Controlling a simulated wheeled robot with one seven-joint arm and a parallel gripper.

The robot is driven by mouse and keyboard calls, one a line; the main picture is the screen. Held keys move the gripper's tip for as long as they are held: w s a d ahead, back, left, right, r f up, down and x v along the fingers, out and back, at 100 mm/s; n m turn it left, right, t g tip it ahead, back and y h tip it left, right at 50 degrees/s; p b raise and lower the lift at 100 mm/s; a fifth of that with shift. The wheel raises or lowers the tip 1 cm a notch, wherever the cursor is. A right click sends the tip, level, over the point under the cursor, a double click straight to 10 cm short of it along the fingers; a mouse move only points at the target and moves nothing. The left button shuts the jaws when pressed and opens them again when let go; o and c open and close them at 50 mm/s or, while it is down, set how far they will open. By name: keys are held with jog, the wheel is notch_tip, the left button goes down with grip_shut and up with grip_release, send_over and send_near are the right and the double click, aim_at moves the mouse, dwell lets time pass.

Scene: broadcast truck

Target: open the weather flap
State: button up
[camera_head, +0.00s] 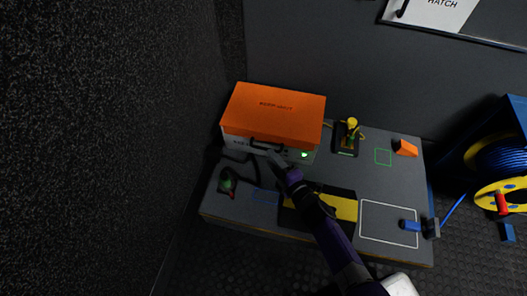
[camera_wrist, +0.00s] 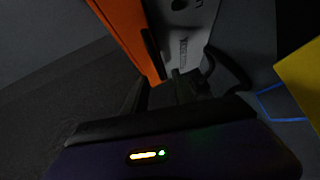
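The weather flap (camera_head: 272,108) is an orange cover with dark lettering over a pale grey box (camera_head: 297,142) on the bench. It slopes down towards the box's front and looks shut. A black bar handle (camera_head: 267,144) sits at its front lower edge. In the wrist view the flap (camera_wrist: 122,25) is an orange strip, with the black handle (camera_wrist: 152,55) beside it and the grey box front (camera_wrist: 187,45) to the right. My gripper (camera_head: 274,155) is right at the handle, just in front of it. Its fingers are dark, and whether they grip the handle is unclear.
The bench (camera_head: 380,180) also holds a yellow figure-like item (camera_head: 352,126) on a dark base, an orange block (camera_head: 406,148), a dark green-lit item (camera_head: 228,182) and a blue-handled tool (camera_head: 411,225). A blue cable reel (camera_head: 500,160) stands right. A wall is close on the left.

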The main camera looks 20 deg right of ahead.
aim_at(264, 149)
jog(key=b+x, duration=0.2)
jog(key=x, duration=0.4)
jog(key=shift+w, duration=0.1)
grip_shut()
dwell(1.3)
